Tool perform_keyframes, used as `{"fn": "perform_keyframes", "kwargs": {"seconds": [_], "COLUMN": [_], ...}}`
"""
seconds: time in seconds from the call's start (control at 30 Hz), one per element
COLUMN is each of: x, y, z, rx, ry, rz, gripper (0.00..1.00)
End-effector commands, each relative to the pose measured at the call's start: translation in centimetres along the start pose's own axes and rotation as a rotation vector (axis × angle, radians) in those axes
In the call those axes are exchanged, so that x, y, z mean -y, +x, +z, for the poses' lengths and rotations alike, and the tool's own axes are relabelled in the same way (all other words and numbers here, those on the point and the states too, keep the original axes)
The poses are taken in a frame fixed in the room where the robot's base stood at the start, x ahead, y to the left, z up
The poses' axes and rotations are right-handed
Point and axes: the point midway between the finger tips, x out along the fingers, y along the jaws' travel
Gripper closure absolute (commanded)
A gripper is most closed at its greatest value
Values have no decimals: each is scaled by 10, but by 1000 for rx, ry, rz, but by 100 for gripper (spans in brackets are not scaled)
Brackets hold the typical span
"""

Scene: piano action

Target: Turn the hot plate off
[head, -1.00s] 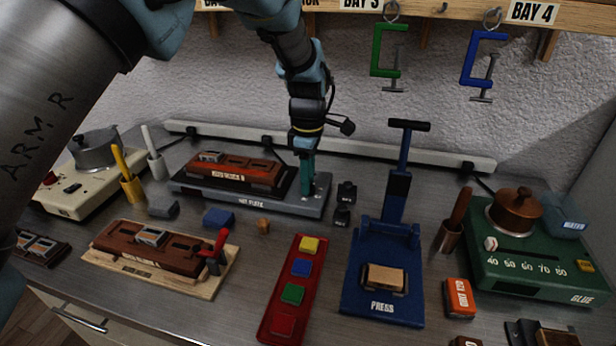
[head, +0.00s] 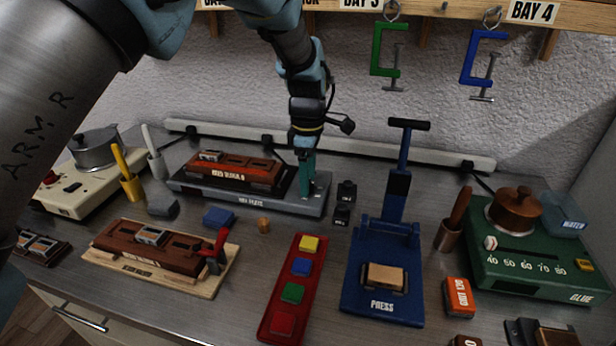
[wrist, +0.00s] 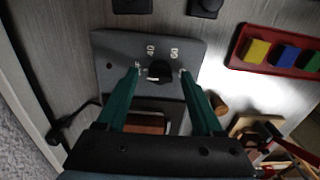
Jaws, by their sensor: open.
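The grey hot plate (head: 255,200) lies at the back of the bench, with a dark brown wooden block (head: 235,172) on its left part. My gripper (head: 308,196) points down over the right end of the plate. In the wrist view the plate's control end (wrist: 110,58) shows a black knob (wrist: 160,71) with the marks 40 and 60 beside it. My gripper (wrist: 160,76) is open, its two green fingers on either side of the knob. I cannot tell whether the fingertips touch it. In the head view the fingers hide the knob.
A red tray (head: 293,285) of coloured blocks and a blue press (head: 383,275) stand in front. A green glue pot unit (head: 540,255) is at the right. Clamps (head: 388,55) hang above.

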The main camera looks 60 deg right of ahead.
Motion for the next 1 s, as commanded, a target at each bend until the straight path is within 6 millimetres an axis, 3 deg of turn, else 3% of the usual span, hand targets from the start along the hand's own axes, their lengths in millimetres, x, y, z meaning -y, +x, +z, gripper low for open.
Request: {"fn": "perform_keyframes", "kwargs": {"seconds": [0.23, 0.7, 1.0], "x": [0, -1, 0], "y": [-12, -96, -108], "z": [0, 0, 0], "rx": [1, 0, 0], "ry": [1, 1, 0], "rz": [2, 3, -1], "gripper": [32, 32, 32]}}
